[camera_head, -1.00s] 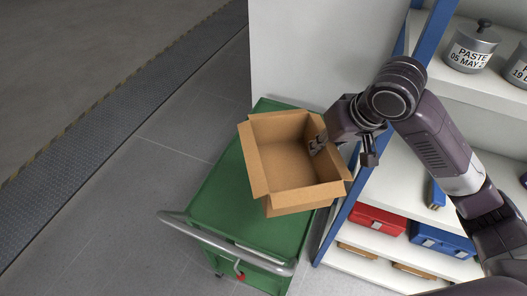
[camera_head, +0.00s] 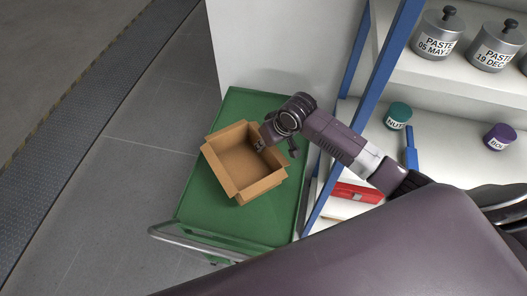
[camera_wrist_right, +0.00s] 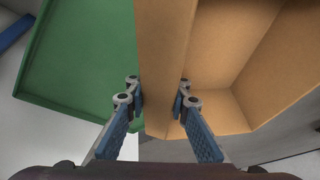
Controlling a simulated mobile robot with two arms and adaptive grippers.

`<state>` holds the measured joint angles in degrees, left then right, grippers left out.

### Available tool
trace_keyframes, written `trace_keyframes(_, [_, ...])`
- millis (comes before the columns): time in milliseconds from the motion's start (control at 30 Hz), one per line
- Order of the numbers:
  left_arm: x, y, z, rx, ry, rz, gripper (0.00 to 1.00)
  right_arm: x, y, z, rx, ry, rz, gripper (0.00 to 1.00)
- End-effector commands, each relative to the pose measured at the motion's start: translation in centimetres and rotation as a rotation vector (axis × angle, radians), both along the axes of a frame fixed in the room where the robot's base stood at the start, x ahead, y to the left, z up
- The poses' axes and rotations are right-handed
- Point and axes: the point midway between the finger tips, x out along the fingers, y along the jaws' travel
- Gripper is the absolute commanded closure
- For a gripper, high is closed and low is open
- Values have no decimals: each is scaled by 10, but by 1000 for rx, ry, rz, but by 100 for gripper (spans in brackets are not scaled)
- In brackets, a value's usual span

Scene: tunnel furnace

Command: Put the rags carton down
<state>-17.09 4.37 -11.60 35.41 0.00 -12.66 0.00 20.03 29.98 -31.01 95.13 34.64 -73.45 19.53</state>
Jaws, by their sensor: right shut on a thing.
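The carton (camera_head: 243,168) is an open, empty brown cardboard box in the head view. It is over the green top of the cart (camera_head: 195,213), a little turned to the cart's edges. I cannot tell whether its bottom touches the cart. My right gripper (camera_head: 261,147) is shut on the carton's right wall. In the right wrist view its blue fingers are on either side of the cardboard wall (camera_wrist_right: 165,60), with the green cart top (camera_wrist_right: 75,60) to the left. No writing shows on the carton. My left gripper is not in view.
A shelf rack with blue posts (camera_head: 385,75) stands right of the cart, holding paste cans (camera_head: 437,35), a nuts jar (camera_head: 397,115) and a red case (camera_head: 357,192). A white wall (camera_head: 275,50) is behind. The cart's handle (camera_head: 190,240) is at the front. Floor at left is clear.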

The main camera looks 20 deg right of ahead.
Motion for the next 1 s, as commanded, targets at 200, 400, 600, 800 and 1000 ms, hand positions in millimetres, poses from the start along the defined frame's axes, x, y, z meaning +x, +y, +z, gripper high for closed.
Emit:
trace_keyframes(200, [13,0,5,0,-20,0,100,-1,0,-21,0,3,-1,100])
trace_keyframes(400, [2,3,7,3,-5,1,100,0,1,-48,1,0,-1,100])
trace_keyframes(600, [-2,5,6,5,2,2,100,0,1,-51,1,-2,0,100])
trace_keyframes(800, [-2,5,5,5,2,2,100,0,0,-54,2,-2,-1,100])
trace_keyframes(1000, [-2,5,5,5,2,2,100,0,0,-56,0,-1,0,72])
